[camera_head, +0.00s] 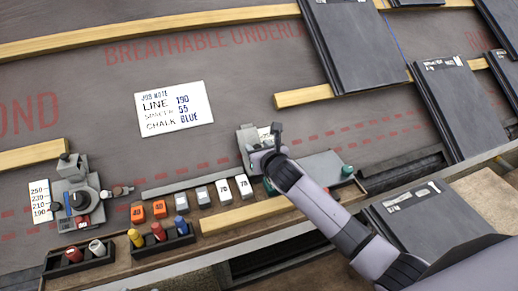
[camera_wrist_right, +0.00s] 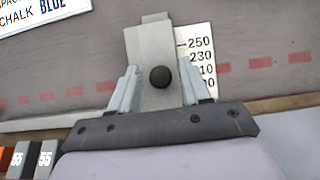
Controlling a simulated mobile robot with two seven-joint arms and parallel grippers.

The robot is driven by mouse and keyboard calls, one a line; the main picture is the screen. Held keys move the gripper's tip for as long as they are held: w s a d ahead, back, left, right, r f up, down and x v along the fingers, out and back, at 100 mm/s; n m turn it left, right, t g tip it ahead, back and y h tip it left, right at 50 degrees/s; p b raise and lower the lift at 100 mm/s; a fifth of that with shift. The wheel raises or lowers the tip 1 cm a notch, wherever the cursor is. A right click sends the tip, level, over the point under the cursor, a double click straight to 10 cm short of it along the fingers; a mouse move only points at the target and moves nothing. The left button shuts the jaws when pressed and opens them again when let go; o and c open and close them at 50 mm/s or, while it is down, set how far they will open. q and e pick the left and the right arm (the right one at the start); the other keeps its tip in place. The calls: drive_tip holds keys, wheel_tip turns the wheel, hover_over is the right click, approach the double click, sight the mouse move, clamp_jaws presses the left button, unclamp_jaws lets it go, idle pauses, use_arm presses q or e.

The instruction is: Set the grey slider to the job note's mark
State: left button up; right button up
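The job note (camera_head: 174,108) lies on the underlay and reads LINE 190, SPACER 55, CHALK BLUE. The grey slider (camera_wrist_right: 150,45), a plate with a round black knob (camera_wrist_right: 160,77), fills the middle of the right wrist view. A white scale (camera_wrist_right: 196,50) beside it shows 250 and 230, with lower numbers partly hidden. I cannot tell which mark the slider stands at. My right gripper (camera_wrist_right: 160,90) is open, its fingers on either side of the knob with gaps. In the head view my right gripper (camera_head: 268,158) covers much of the slider unit (camera_head: 246,138). My left gripper is not in view.
A second grey unit (camera_head: 75,200) with a 190-250 scale stands at the left. Numbered spacer blocks (camera_head: 203,195) line the board's edge. Chalk bottles (camera_head: 158,231) stand in black trays in front. Dark tiles (camera_head: 355,45) and wooden battens (camera_head: 150,30) lie behind and right.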

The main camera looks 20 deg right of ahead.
clamp_jaws()
drive_tip(key=shift+s+f+p, duration=0.2)
drive_tip(key=shift+s+p, duration=0.25)
drive_tip(key=shift+p, duration=0.1)
drive_tip(key=shift+s+f, duration=0.25)
drive_tip(key=shift+s, duration=0.1)
drive_tip(key=shift+s+f, duration=0.25)
drive_tip(key=shift+f, duration=0.15)
drive_tip(key=shift+c, duration=0.7)
unclamp_jaws()
drive_tip(key=o, duration=0.3)
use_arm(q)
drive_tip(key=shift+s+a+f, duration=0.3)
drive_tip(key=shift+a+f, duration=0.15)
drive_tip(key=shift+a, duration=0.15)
use_arm(e)
drive_tip(key=shift+r, duration=0.1)
